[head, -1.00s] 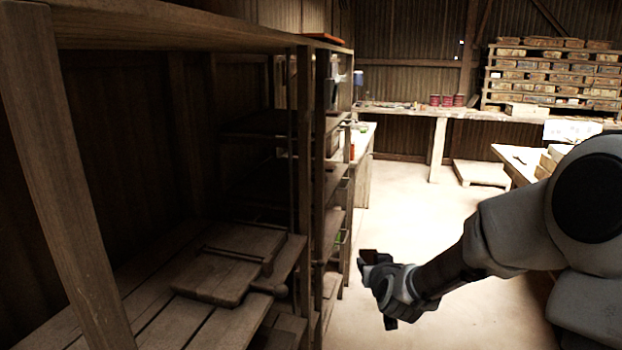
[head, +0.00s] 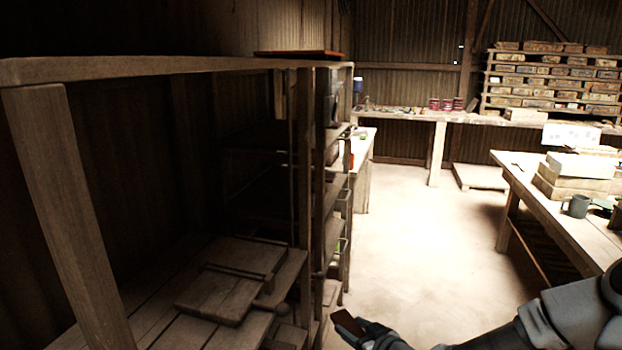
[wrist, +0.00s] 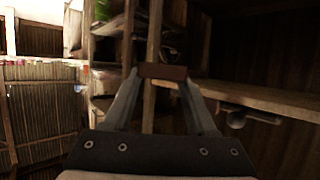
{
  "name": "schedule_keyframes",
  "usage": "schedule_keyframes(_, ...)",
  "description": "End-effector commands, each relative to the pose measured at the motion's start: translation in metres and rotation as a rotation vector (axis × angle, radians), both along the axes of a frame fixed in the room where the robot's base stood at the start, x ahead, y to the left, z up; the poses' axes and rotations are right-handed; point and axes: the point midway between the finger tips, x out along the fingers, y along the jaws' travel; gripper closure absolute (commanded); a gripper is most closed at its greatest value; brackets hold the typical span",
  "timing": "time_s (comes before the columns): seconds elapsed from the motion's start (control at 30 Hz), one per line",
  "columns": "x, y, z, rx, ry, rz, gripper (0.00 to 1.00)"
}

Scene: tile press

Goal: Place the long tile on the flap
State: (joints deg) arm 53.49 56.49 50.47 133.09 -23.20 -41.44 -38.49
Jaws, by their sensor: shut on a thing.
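The long tile is a dark reddish-brown bar (head: 347,323), low in the middle of the head view. My gripper (head: 362,335) is shut on it, in front of and to the right of the shelf frame. In the wrist view, the tile (wrist: 163,71) lies crosswise between the two fingertips of my gripper (wrist: 161,80). A wooden board with a crossbar (head: 220,296) lies on the lower shelf in the head view and looks like the flap. The tile is apart from it.
A wooden shelf post (head: 305,200) stands between my gripper and the board. The shelf's top plank (head: 160,68) spans above it. A workbench (head: 560,215) with boxes and a mug (head: 576,206) stands at the right. The pale floor (head: 420,230) between is clear.

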Motion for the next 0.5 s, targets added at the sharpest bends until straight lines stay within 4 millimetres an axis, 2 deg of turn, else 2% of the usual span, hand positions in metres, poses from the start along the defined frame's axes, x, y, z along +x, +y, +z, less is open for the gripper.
schedule_keyframes(0.27, -0.029, 0.013, 0.014, 0.006, -0.001, 0.216, 1.00)
schedule_keyframes(0.5, -0.045, 0.012, 0.040, 0.003, -0.004, 0.367, 1.00)
